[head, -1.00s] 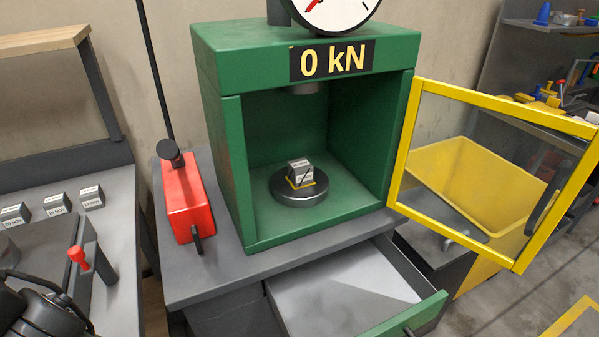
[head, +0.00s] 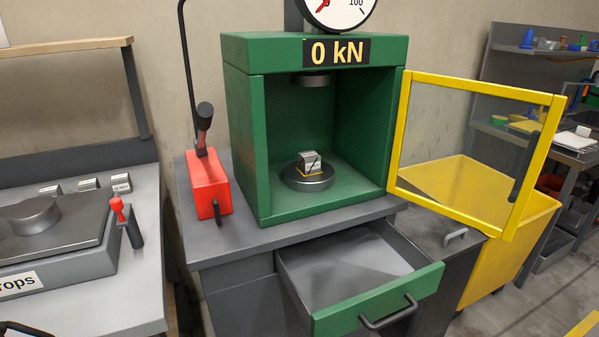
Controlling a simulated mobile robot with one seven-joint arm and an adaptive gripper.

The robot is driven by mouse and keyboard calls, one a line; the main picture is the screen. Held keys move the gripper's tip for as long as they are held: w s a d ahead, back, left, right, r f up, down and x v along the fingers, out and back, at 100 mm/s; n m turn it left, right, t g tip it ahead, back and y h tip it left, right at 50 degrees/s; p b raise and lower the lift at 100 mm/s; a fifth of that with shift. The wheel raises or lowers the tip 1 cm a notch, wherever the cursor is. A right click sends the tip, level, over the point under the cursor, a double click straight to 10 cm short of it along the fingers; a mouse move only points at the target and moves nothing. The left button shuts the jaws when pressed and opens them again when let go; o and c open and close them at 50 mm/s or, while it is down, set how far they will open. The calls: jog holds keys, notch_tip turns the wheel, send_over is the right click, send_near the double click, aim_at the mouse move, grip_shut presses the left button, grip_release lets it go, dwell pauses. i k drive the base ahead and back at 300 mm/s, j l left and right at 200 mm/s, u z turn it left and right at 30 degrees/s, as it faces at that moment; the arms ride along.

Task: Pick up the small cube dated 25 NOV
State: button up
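Three small grey cubes with white labels stand in a row on the left bench: a left one (head: 50,189), a middle one (head: 88,183) and a right one (head: 121,183). The left and middle cubes are partly hidden by the black-topped apparatus in front. Another small grey cube (head: 309,161) sits on the round lower platen (head: 307,178) inside the green press, with a dark diagonal line on its face. The dates are too small to read surely, so I cannot tell which says 25 NOV. My gripper is not visible; only a dark sliver, perhaps of my arm, shows at the bottom left corner.
The green press (head: 243,150) reads 0 kN; its yellow-framed door (head: 398,135) stands open to the right. A green-fronted drawer (head: 378,299) is pulled out below. A red hand pump (head: 209,184) stands left of the press. A yellow bin (head: 530,215) is behind the door.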

aim_at(309, 162)
jog(key=l+u, duration=0.15)
jog(key=u, duration=0.2)
jog(key=i+l+u, duration=0.1)
jog(key=u, duration=0.3)
jog(key=l+u, duration=0.65)
jog(key=l, duration=0.25)
jog(key=k+l+u, duration=0.15)
jog(key=l+u, duration=0.15)
jog(key=l, duration=0.15)
jog(key=k+l+u, duration=0.1)
jog(key=l, duration=0.3)
jog(key=k+l, duration=0.1)
jog(key=l, duration=0.3)
jog(key=k+l+u, duration=0.15)
jog(key=l, duration=0.25)
jog(key=k+l, duration=0.1)
jog(key=l, duration=0.25)
jog(key=k+l, duration=0.15)
jog(key=l, duration=0.2)
jog(key=k+l, duration=0.1)
jog(key=l, duration=0.25)
jog(key=k+l, duration=0.1)
jog(key=l, duration=0.25)
jog(key=k+l, duration=0.1)
jog(key=l, duration=0.3)
